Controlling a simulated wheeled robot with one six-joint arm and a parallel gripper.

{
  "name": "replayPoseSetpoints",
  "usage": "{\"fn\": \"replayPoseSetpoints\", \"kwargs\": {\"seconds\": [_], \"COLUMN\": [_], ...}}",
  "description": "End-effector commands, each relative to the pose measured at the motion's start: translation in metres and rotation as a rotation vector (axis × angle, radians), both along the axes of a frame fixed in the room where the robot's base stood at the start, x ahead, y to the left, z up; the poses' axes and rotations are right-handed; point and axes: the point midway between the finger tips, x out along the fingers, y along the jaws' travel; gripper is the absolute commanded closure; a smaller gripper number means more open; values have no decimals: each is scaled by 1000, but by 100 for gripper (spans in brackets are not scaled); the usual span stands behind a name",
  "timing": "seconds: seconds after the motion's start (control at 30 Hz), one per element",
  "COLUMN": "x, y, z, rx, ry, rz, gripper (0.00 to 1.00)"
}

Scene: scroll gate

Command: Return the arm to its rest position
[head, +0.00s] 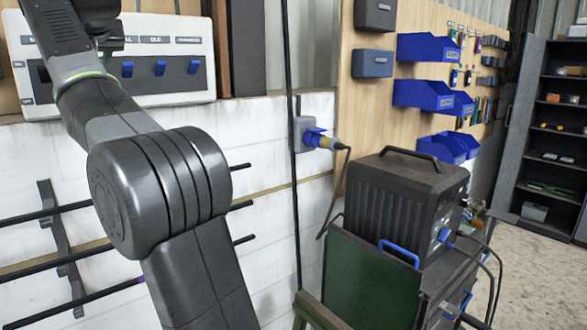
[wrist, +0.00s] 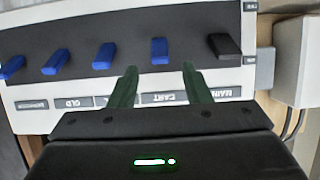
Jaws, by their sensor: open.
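My gripper (wrist: 160,80) shows in the wrist view with its two green fingers apart and nothing between them. The fingertips are in front of a white switch panel (wrist: 180,12) with a dark strip of levers. One blue lever (wrist: 159,50) is just beyond the gap between the fingertips; I cannot tell if they touch it. A black lever (wrist: 223,45) sits to its right, and several blue levers are to its left. In the head view my arm reaches up in front of the panel (head: 150,25), and the gripper is hidden or too unclear to make out.
A black machine (head: 405,205) stands on a green cabinet (head: 365,280) to the right. Blue bins (head: 425,95) and grey boxes hang on the wooden board. Black rods (head: 60,260) stick out along the white wall at lower left. A dark shelf (head: 550,130) stands far right, with clear floor before it.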

Motion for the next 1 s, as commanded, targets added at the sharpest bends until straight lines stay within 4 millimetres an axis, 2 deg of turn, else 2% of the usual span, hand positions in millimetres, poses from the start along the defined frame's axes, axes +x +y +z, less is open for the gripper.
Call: {"fn": "replayPoseSetpoints", "kwargs": {"seconds": [0.2, 0.37, 0.83, 1.0], "x": [27, 37, 36, 28], "y": [22, 31, 30, 24], "z": [-14, -21, -21, -17], "rx": [-1, 0, 6, 2], "ry": [1, 1, -6, 0], "rz": [-1, 0, -1, 1], "gripper": [56, 56, 56, 56]}}
